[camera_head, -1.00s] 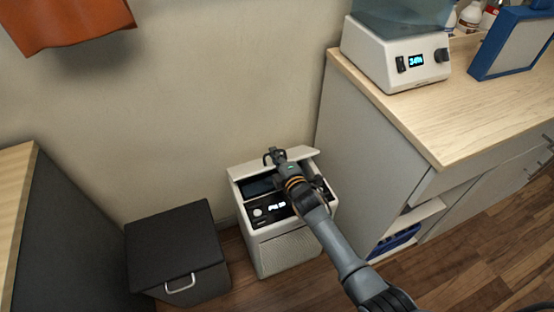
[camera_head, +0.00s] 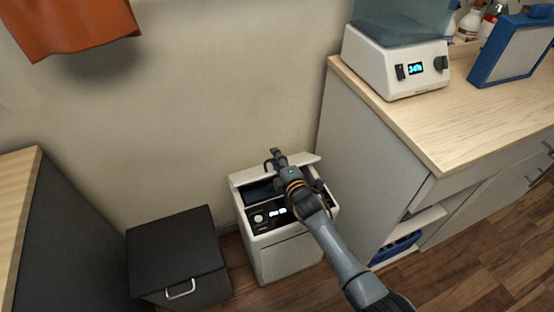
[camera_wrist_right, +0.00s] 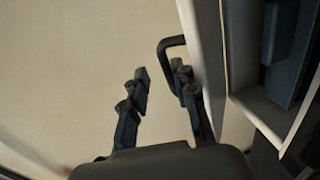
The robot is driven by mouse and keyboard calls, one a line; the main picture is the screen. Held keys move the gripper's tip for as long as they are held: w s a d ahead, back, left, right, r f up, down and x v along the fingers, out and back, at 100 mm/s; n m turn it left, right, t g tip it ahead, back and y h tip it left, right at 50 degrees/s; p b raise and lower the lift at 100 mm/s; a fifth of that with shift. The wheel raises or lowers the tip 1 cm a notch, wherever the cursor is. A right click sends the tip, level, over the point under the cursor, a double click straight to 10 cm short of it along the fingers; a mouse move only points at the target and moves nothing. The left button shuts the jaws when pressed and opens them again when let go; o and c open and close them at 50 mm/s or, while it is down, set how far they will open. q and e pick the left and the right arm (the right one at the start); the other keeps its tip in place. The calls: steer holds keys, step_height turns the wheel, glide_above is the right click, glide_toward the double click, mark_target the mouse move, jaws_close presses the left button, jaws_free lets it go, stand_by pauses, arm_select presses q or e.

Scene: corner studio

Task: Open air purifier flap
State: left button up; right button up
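The white air purifier (camera_head: 290,262) stands on the floor against the wall, with a black control panel (camera_head: 270,217) and small lit display on top. Its flap (camera_head: 304,160) is raised at the back, with a dark opening in front of it. In the right wrist view, the flap (camera_wrist_right: 204,60) shows nearly edge-on with a black loop handle (camera_wrist_right: 162,47). My right gripper (camera_head: 274,158) is at the flap's handle. Its fingers (camera_wrist_right: 161,88) are apart; the right finger is beside the handle and overlaps it, the left is clear of it. My left gripper is out of view.
A black bin (camera_head: 175,250) with a metal handle stands to the purifier's left. A wood-topped cabinet (camera_head: 375,165) stands close on its right, carrying a white device (camera_head: 395,62) with a display. Bare wall is behind; wood floor (camera_head: 465,265) is free at the lower right.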

steer(key=shift+r, duration=0.1)
steer(key=shift+s+d, duration=0.15)
steer(key=shift+s, duration=0.3)
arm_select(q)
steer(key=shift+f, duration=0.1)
arm_select(e)
steer(key=v, duration=1.1)
steer(key=shift+n, duration=0.4)
jaws_close()
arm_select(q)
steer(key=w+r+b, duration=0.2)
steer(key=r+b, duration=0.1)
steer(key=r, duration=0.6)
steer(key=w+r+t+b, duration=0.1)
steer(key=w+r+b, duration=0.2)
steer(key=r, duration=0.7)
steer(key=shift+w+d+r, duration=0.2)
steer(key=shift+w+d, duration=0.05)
arm_select(e)
steer(key=w+a+f+n, duration=0.1)
steer(key=w+f+n, duration=0.1)
steer(key=n, duration=0.6)
steer(key=w+a+f+n+g+h, duration=0.1)
steer(key=w+a+f+n, duration=0.1)
steer(key=w+n, duration=0.3)
steer(key=shift+w+a+f+n, duration=0.2)
steer(key=shift+a+f+n, duration=0.05)
steer(key=shift+n, duration=1.85)
